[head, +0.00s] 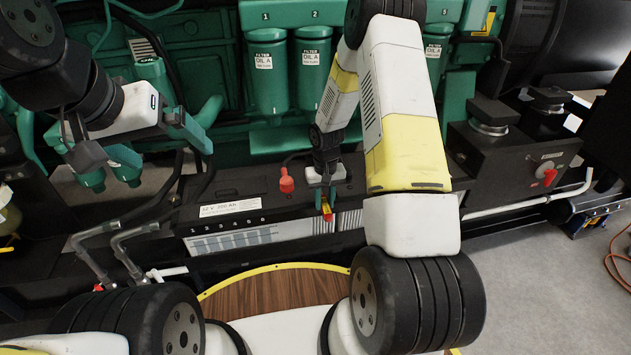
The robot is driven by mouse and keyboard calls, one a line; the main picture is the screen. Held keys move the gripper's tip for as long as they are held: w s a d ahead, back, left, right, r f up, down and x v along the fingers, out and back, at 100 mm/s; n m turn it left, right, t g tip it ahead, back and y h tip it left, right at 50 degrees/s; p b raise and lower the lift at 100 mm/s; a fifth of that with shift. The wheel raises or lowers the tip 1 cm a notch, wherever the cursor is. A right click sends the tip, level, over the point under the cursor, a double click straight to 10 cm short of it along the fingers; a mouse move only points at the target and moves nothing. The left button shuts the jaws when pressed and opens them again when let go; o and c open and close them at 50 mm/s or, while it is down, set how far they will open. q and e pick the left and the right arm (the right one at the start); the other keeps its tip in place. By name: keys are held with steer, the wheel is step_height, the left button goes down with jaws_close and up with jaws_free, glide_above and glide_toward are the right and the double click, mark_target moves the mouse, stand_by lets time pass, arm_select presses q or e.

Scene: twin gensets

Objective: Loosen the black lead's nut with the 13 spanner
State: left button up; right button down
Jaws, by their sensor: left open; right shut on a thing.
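The battery (258,236), labelled 12 V, lies low in front of the green engine. A red terminal cap (286,181) stands on its top, left of my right gripper. My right gripper (326,197) points down over the right part of the battery, shut on a small red and yellow piece that looks like the spanner (327,211); its jaw and number cannot be read. The black lead's nut cannot be made out; my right gripper and arm cover that area. My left gripper (147,150) is open and empty, in front of the engine at the left, apart from the battery.
Green oil filters (268,75) hang behind the battery. Bent grey pipes (92,258) rise at its left front. A black box with a red rotary switch (549,177) stands at the right. Grey floor (530,270) is clear at the lower right.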

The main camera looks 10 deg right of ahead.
stand_by(0.5)
steer(key=shift+w+d+n, duration=0.15)
steer(key=shift+d+n, duration=0.75)
steer(key=shift+d, duration=0.2)
steer(key=shift+w+d+n, duration=0.2)
steer(key=shift+d+n, duration=0.25)
steer(key=shift+d, duration=0.1)
steer(key=shift+w+d+n, duration=0.15)
steer(key=shift+d+n, duration=0.3)
steer(key=shift+d, duration=0.05)
steer(key=shift+w+d+n, duration=0.25)
steer(key=shift+d+n, duration=0.2)
steer(key=shift+d, duration=0.05)
steer(key=shift+w+d+n, duration=0.2)
steer(key=shift+d+n, duration=0.25)
